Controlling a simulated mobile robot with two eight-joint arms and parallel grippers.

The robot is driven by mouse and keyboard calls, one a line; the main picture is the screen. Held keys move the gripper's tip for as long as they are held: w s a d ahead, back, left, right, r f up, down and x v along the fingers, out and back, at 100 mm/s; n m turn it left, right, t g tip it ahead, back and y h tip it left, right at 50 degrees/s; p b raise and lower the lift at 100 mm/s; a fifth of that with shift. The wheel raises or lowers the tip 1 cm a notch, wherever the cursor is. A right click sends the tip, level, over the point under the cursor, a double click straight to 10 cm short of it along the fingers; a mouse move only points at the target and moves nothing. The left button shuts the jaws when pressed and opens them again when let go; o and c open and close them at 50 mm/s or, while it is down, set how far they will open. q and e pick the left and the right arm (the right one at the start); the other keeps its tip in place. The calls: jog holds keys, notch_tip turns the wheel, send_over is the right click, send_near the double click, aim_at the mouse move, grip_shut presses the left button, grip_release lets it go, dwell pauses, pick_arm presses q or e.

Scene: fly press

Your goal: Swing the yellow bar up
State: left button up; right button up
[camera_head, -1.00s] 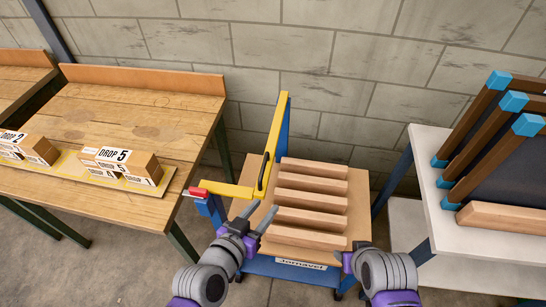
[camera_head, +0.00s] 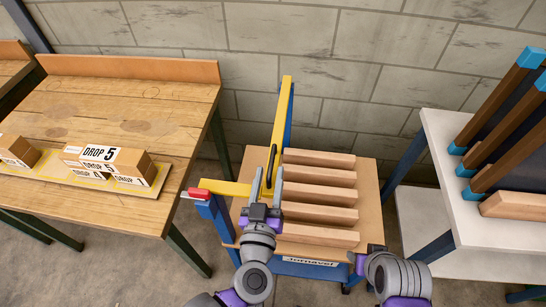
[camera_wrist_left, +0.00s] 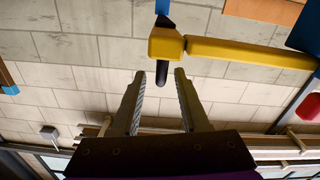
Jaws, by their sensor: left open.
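The yellow bar (camera_head: 282,117) belongs to a blue-framed trolley, with a long part reaching up at the back and a short arm running left to a red end (camera_head: 199,193). A black handle (camera_head: 271,160) is on the bar near the corner. My left gripper (camera_head: 268,174) is open at this handle. In the left wrist view the yellow bar (camera_wrist_left: 240,52) crosses the upper right, and the black handle (camera_wrist_left: 162,76) shows between my open fingertips (camera_wrist_left: 160,74); contact is not clear. My right gripper (camera_head: 356,258) is at the trolley's front right, its jaws unclear.
Wooden slats (camera_head: 318,194) lie in a row on the trolley top (camera_head: 368,205). A wooden table (camera_head: 130,105) with boxes (camera_head: 105,160) stands left. A white table (camera_head: 475,205) with blue-cornered frames (camera_head: 497,110) stands right. A block wall (camera_head: 340,60) closes the back.

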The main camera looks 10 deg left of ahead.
aim_at(275, 146)
pick_arm(q)
jog(key=w, duration=0.5)
jog(key=shift+w, duration=0.35)
grip_shut()
dwell(1.1)
